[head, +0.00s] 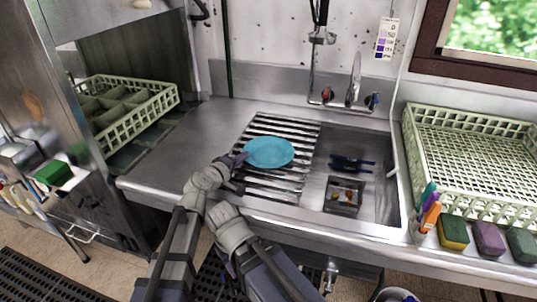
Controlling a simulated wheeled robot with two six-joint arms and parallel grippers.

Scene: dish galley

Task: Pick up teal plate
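The teal plate (269,152) lies on the slatted rack over the left part of the sink, near the middle of the head view. My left gripper (240,159) is at the plate's left rim, with its fingertips touching or very close to it. I cannot tell whether its fingers are closed on the rim. My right arm is folded low in front of the counter, and its wrist shows below the left one. The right fingers are not clear there.
The slatted rack (262,186) spans the sink (378,178), which holds dark utensils (351,163) and a drain basket (343,196). Green crates stand left (135,120) and right (471,193). Sponges (453,232) and markers line the front right edge. The left counter (175,150) is clear.

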